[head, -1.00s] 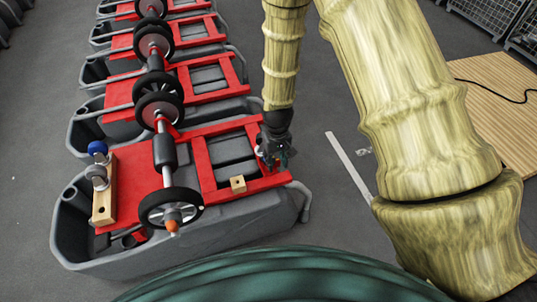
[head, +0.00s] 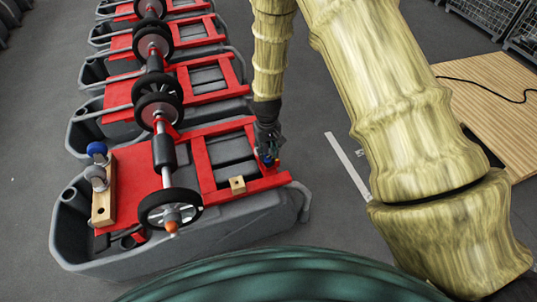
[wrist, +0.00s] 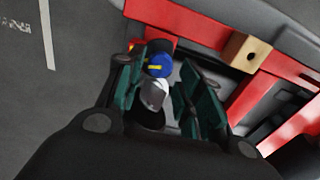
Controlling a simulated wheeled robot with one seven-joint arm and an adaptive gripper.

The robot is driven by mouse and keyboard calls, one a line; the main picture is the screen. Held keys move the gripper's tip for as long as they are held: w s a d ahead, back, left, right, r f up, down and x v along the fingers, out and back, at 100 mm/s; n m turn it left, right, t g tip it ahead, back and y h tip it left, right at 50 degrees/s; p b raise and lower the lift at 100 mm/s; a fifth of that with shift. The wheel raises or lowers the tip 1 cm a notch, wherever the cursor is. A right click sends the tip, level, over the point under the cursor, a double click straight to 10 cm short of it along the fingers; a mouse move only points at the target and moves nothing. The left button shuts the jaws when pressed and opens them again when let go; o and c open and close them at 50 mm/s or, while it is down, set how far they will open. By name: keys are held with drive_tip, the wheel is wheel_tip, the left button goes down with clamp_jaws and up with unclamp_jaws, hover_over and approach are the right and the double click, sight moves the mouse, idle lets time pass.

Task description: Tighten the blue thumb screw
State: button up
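The blue thumb screw (wrist: 159,66) shows in the wrist view as a round blue knob with a yellow mark. It sits by the end of a red frame bar, beyond and between my fingertips, nearer the left finger. My gripper (wrist: 160,82) is open, its dark green fingers spread on either side of a pale grey rounded part (wrist: 154,95). I cannot tell whether either finger touches the knob. In the head view my gripper (head: 268,157) points down at the right end of the red frame (head: 200,160), and only a little blue shows at its tip.
A small wooden block (head: 237,185) with a hole sits on the red frame nearby. A wheeled axle (head: 165,160) crosses the grey tank (head: 130,262). A wooden piece (head: 104,205) with blue and grey knobs stands at left. Open floor lies right of the tank.

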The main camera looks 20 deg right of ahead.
sight(268, 159)
drive_tip(key=shift+f, duration=1.45)
drive_tip(key=shift+c, duration=0.2)
drive_tip(key=c, duration=0.7)
drive_tip(key=shift+r+m+p, duration=0.2)
drive_tip(key=shift+m+p, duration=0.4)
drive_tip(key=shift+m, duration=0.1)
drive_tip(key=shift+c, duration=0.2)
drive_tip(key=shift+f+m+p, duration=0.2)
drive_tip(key=shift+m+p, duration=0.15)
drive_tip(key=shift+m, duration=0.75)
drive_tip(key=o, duration=0.8)
drive_tip(key=shift+r, duration=0.1)
